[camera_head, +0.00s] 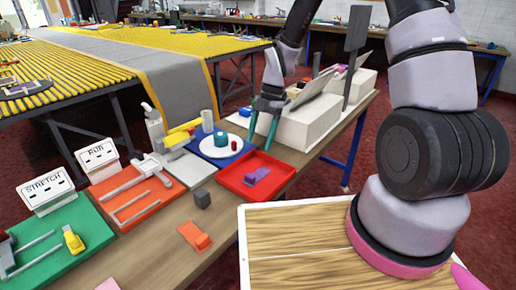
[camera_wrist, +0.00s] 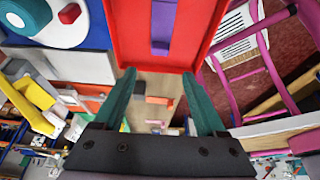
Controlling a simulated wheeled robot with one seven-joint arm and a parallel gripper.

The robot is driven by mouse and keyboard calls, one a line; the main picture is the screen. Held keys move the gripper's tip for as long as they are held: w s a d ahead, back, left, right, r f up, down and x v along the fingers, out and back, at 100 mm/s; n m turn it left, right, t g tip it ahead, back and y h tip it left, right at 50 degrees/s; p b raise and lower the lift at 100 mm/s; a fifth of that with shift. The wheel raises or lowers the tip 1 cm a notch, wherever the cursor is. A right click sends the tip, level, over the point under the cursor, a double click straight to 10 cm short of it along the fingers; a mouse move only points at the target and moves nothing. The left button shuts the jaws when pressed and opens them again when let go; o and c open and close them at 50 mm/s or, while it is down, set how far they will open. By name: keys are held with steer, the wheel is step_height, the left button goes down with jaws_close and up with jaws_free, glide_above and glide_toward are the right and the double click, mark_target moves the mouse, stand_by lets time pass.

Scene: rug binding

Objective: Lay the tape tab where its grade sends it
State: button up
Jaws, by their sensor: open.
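A purple tab-like piece (camera_head: 257,177) lies in the red tray (camera_head: 284,184); it also shows in the wrist view (camera_wrist: 161,24). An orange piece (camera_head: 196,236) lies on the bare wood near the bench's front edge. I cannot tell for certain which is the tape tab. The green board (camera_head: 95,222) has a STRETCH sign (camera_head: 45,190) and a yellow piece (camera_head: 73,240). The orange board (camera_head: 152,204) has a RUB sign (camera_head: 97,158) and grey bars. My gripper (camera_head: 259,145) points down, open and empty, above the far side of the tray; its teal fingers frame the wrist view (camera_wrist: 158,76).
A dark grey block (camera_head: 202,199) stands before the tray. White boxes (camera_head: 308,125) stand behind my gripper. A yellow tool (camera_head: 182,132) and a white bottle (camera_head: 153,124) stand farther left.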

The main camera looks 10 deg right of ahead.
steer(key=d+r+m+t, duration=0.2)
steer(key=d+r+m, duration=0.1)
steer(key=r+m, duration=0.3)
steer(key=s+d+r+m+t+h, duration=0.1)
steer(key=d+r+m, duration=0.2)
steer(key=r, duration=0.4)
steer(key=d+r+m+t, duration=0.2)
steer(key=d+r+m, duration=0.25)
steer(key=r, duration=0.25)
steer(key=s+d+r+m+t, duration=0.5)
steer(key=s+r+m, duration=0.7)
steer(key=m, duration=0.5)
steer(key=shift+d+r+m, duration=0.35)
steer(key=shift+d+r, duration=0.3)
steer(key=shift+d, duration=0.2)
